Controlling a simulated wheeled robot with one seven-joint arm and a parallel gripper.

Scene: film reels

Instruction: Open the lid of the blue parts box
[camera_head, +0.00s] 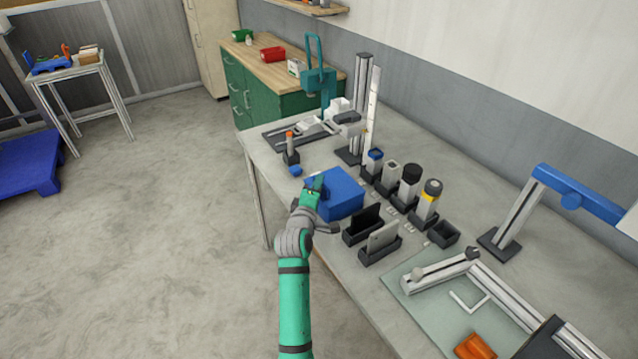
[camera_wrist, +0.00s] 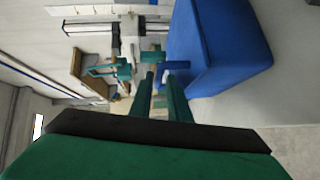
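The blue parts box (camera_head: 343,196) stands near the table's left edge in the head view, with its top looking closed. In the wrist view the box (camera_wrist: 222,48) fills the upper right, beside the fingers. My gripper (camera_head: 316,190) is at the left side of the box in the head view. In the wrist view its two green fingers (camera_wrist: 162,80) are apart with a gap between them. A small blue piece shows near the right fingertip; I cannot tell whether it is part of the lid or touched. The gripper and arm hide part of the box's near left side.
Two dark holders (camera_head: 378,240) stand just in front of the box. Several bottles in holders (camera_head: 408,188) line its right. A small blue ball (camera_head: 296,171) and an orange-topped stick in a stand (camera_head: 290,148) are behind it.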

